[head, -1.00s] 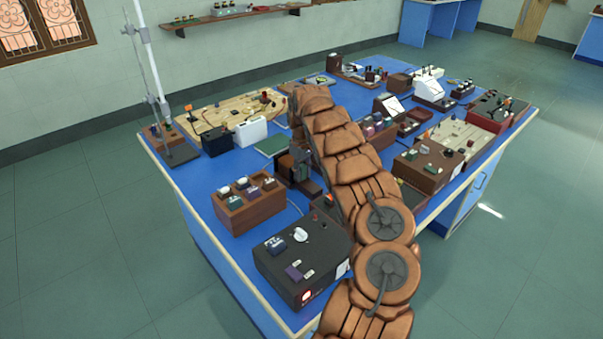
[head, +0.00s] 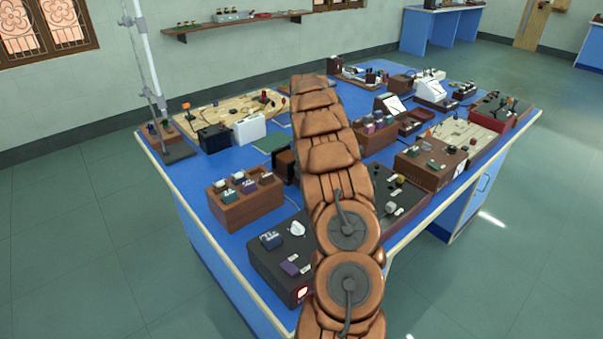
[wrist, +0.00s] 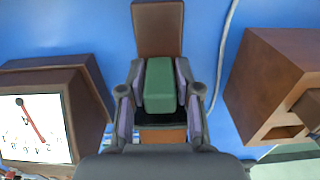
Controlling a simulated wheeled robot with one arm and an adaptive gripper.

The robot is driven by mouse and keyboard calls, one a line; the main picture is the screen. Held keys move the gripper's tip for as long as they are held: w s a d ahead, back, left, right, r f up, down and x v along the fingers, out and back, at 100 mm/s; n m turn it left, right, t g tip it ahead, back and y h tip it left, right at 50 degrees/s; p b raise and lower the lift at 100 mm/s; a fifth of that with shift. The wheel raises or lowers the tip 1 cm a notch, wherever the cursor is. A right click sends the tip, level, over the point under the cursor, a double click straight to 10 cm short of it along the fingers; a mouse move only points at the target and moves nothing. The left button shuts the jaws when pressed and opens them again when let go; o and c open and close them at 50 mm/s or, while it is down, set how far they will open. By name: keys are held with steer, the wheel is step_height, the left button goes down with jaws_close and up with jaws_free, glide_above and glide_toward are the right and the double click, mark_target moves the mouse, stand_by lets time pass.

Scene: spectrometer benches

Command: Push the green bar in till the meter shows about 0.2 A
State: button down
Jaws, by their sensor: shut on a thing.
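The green bar (wrist: 160,84) is between the fingers of my gripper (wrist: 160,95) in the wrist view. The gripper is shut on it. A brown upright block (wrist: 158,28) stands directly beyond the bar; whether they touch is unclear. The meter (wrist: 35,127) is at the left in the wrist view, a brown box with a white dial and a red needle. Its scale appears turned around, and the value is too small to read surely. In the head view my arm covers the gripper and the bar.
A brown box with an opening (wrist: 282,85) stands to the right in the wrist view, and a pale cable (wrist: 222,55) runs beside it. In the head view, a black power box (head: 280,262) and a brown block rack (head: 245,205) stand left of my arm on the blue bench.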

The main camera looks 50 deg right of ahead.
steer(key=shift+d+r, duration=0.15)
steer(key=shift+d, duration=0.1)
steer(key=c, duration=1)
jaws_free()
steer(key=shift+o, duration=0.4)
steer(key=shift+a, duration=0.15)
steer(key=shift+w, duration=0.1)
step_height(320, 180, up, 11)
steer(key=shift+f, duration=0.1)
steer(key=shift+r, duration=0.5)
steer(key=shift+a, duration=0.15)
